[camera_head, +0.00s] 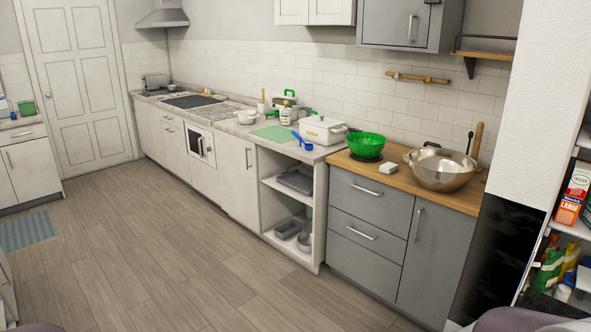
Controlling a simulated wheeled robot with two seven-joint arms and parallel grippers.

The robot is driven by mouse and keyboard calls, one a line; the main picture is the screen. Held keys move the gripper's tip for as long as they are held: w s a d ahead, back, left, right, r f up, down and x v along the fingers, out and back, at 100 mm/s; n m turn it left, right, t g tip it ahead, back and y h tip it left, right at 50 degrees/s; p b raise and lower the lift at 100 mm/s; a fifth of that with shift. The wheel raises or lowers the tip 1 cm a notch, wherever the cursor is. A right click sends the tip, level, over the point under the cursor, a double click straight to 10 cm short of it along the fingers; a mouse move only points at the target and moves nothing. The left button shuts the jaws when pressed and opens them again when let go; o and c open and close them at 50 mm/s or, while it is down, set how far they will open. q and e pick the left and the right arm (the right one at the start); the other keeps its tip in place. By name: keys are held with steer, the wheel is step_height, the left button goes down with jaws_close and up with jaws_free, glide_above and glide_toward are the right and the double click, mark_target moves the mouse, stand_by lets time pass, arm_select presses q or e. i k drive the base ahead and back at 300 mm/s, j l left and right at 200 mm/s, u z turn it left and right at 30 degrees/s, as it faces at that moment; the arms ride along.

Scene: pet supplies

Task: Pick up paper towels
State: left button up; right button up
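I cannot make out any paper towels for certain in the head view. A small white block-like item (388,167) lies on the wooden counter between the green bowl and the metal bowl; I cannot tell what it is. Neither of my grippers shows. Only rounded purplish-grey parts, probably my own arms, show at the bottom edge on the left and right.
The wooden counter (372,180) holds a green bowl (366,145) and a large metal bowl (440,171). A white lidded container (322,131) stands left of them. A shelf with packages (574,192) is at the right edge. The wooden floor (180,245) is clear.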

mark_target(389, 168)
steer(key=i+j, duration=0.15)
steer(key=i, duration=0.8)
steer(key=i+j+u, duration=0.1)
steer(key=i, duration=0.9)
